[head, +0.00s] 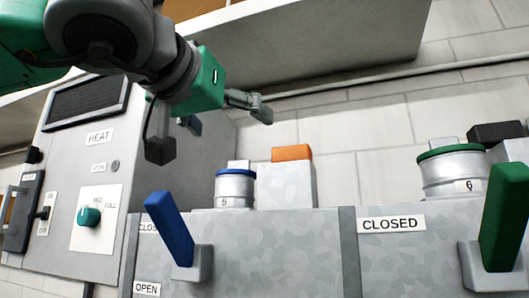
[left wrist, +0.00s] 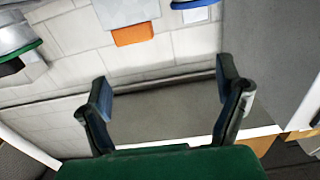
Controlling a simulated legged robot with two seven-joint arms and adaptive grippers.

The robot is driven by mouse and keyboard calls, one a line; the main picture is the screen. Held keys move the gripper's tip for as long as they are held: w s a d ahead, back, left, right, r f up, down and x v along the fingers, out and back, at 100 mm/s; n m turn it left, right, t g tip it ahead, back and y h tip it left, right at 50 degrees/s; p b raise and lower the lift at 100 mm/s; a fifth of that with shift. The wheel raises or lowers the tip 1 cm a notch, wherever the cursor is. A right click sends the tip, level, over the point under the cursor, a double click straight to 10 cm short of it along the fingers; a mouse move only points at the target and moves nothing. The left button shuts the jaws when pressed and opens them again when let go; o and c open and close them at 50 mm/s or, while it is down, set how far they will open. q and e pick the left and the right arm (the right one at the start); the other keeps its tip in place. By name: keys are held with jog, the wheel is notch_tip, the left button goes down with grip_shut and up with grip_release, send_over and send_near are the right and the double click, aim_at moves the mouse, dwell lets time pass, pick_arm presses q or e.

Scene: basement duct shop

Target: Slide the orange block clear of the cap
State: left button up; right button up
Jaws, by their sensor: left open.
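The orange block (head: 291,153) sits at the top of a pale grey box (head: 288,186) in the head view. In the left wrist view the orange block (left wrist: 133,34) is near the top, beyond my fingers. A round metal piece with a blue rim (head: 235,188), marked 5, stands just left of the box; it may be the cap, but I cannot tell. My left gripper (head: 228,116) is open and empty, up and left of the orange block and apart from it. Its two fingers are spread in the left wrist view (left wrist: 166,88). My right gripper does not show.
A blue lever (head: 169,228) and a green lever (head: 504,218) stick out in front of the grey ducts. A green-rimmed metal piece (head: 452,173) and a dark block (head: 497,132) are at the right. A control panel (head: 97,190) stands left; a shelf (head: 300,45) hangs above.

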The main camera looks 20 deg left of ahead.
pick_arm(q)
jog(key=shift+s, duration=0.1)
jog(key=s, duration=1.1)
jog(key=shift+s+a, duration=0.3)
jog(key=shift+s, duration=0.1)
jog(key=shift+f, duration=0.1)
